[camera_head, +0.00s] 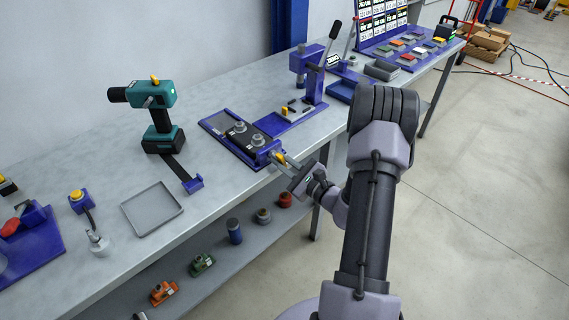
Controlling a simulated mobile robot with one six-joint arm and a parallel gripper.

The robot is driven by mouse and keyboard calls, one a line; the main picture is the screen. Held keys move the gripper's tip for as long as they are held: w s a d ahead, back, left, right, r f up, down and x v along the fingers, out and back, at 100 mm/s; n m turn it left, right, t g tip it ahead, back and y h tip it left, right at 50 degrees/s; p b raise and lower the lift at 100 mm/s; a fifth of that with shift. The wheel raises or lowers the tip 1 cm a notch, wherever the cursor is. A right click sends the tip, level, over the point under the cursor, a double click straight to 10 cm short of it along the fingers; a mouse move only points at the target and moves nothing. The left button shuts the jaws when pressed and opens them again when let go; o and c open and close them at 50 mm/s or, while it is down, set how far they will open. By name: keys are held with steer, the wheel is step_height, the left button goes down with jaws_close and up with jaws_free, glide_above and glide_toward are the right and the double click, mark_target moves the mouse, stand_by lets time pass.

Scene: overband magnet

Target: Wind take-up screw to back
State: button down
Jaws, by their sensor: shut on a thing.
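A small overband magnet rig (243,139) lies near the front edge of the bench. It has a blue frame, a dark bed and two grey round parts on top. The take-up screw with its yellow knob (281,158) is at the frame's front right end. My gripper (283,163) reaches in from the right at that end, with its jaws shut at the yellow knob. The jaws partly cover the knob and screw, and the thread is too small to make out.
A blue lever press (313,75) stands close behind the rig. A teal cordless drill (151,110) stands to the left, with an empty grey tray (151,209) in front. A lower shelf (222,262) holds several small parts. Open floor lies to the right.

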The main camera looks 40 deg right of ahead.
steer(key=n, duration=0.5)
steer(key=shift+n, duration=0.4)
steer(key=n, duration=0.3)
steer(key=shift+n, duration=0.4)
steer(key=n, duration=0.3)
steer(key=c, duration=1.3)
jaws_free()
steer(key=shift+n, duration=0.3)
steer(key=shift+s, duration=0.1)
